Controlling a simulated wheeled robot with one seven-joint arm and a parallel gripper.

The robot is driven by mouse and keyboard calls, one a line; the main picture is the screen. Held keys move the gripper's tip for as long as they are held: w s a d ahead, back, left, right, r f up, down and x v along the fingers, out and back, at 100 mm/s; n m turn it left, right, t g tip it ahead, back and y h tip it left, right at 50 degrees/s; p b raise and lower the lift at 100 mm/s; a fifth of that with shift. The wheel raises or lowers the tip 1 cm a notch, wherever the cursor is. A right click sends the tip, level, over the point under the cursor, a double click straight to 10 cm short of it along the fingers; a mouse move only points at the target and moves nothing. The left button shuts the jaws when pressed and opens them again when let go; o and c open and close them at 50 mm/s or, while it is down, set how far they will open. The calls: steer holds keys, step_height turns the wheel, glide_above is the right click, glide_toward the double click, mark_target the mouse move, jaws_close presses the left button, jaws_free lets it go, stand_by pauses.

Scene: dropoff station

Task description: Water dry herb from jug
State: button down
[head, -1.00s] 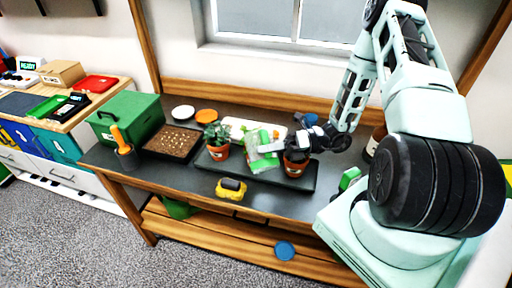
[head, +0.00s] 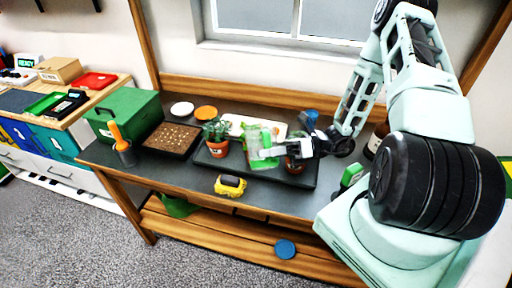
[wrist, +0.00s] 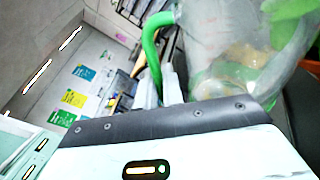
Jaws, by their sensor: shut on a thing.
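The jug (head: 256,140) is clear with green on it and stands nearly upright in the head view, over the dark tray (head: 262,178). My gripper (head: 270,152) comes in from the right and is shut on the jug's green handle. The wrist view shows the clear jug (wrist: 225,45) close up, with its green handle (wrist: 151,45) at the fingers (wrist: 160,92). A leafy herb in a terracotta pot (head: 217,148) stands on the tray left of the jug. A second terracotta pot (head: 294,166) is right of the jug, mostly hidden behind my gripper, so its plant is unclear.
A seed tray (head: 172,139), a green box (head: 128,118) and a holder with an orange-handled tool (head: 124,152) are at the left. A yellow and black item (head: 229,186) lies near the front edge. A white tray (head: 240,120) and two small discs lie behind.

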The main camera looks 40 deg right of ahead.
steer(key=shift+s+a+f+n+b, duration=0.15)
steer(key=shift+s+f+n, duration=0.1)
steer(key=shift+f, duration=0.35)
steer(key=shift+s+a+f+n+b, duration=0.15)
steer(key=shift+f+n, duration=0.1)
steer(key=shift+f, duration=0.35)
steer(key=shift+r+p, duration=0.4)
steer(key=shift+r, duration=0.1)
steer(key=shift+s+r+n, duration=0.3)
steer(key=shift+r+n, duration=0.05)
steer(key=shift+n, duration=0.15)
steer(key=shift+s+a+r+n+t+p, duration=0.1)
steer(key=shift+s+a+r+n, duration=0.3)
steer(key=shift+n, duration=0.65)
steer(key=shift+s+a+r+n+t+p, duration=0.15)
steer(key=shift+s+r+n, duration=0.4)
steer(key=shift+s+n, duration=0.35)
steer(key=shift+s+a+r+n+t+p, duration=0.15)
steer(key=shift+s+r+n, duration=0.3)
steer(key=shift+n, duration=0.7)
steer(key=shift+w, duration=0.2)
